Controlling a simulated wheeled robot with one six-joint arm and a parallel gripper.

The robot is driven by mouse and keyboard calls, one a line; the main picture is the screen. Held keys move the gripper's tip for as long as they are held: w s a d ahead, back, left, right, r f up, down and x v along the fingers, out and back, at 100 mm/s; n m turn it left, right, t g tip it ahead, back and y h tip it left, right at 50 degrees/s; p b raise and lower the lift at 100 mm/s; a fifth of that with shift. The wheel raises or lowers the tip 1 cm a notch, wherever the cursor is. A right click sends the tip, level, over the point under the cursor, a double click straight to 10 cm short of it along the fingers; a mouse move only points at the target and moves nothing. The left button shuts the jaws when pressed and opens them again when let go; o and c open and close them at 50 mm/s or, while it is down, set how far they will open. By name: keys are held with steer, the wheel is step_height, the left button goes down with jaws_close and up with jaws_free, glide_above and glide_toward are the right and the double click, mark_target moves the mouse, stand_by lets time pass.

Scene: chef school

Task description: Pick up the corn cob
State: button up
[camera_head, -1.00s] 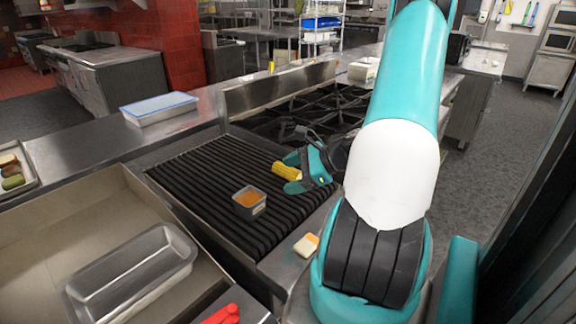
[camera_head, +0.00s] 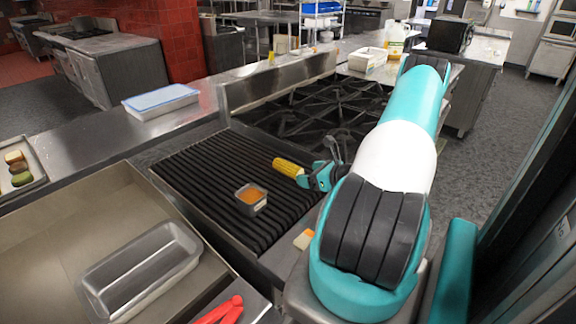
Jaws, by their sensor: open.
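The yellow corn cob (camera_head: 288,167) lies at the right side of the black ribbed grill (camera_head: 195,185), toward the burners. My gripper (camera_head: 309,177), teal and black, is low over the grill at the cob's right end. Its jaws are open. The fingers overlap the cob's right end in this view, and I cannot tell whether they touch it. The cob's left part shows in full.
A small metal container (camera_head: 250,198) with orange contents stands on the grill, left of my gripper. Black burner grates (camera_head: 325,115) lie behind. A metal loaf pan (camera_head: 140,275) sits front left, with red-handled tongs (camera_head: 222,311) nearby. An orange-and-white piece (camera_head: 304,239) lies at the grill's right edge.

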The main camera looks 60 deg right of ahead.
mark_target(301, 171)
steer(key=shift+d+p+x, duration=0.2)
steer(key=shift+p+x, duration=1.1)
steer(key=shift+x, duration=1.7)
steer(key=shift+r, duration=0.1)
steer(key=c, duration=1)
steer(key=shift+c, duration=0.2)
steer(key=shift+r, duration=0.1)
step_height(301, 171, up, 20)
steer(key=b, duration=0.2)
steer(key=shift+b, duration=0.4)
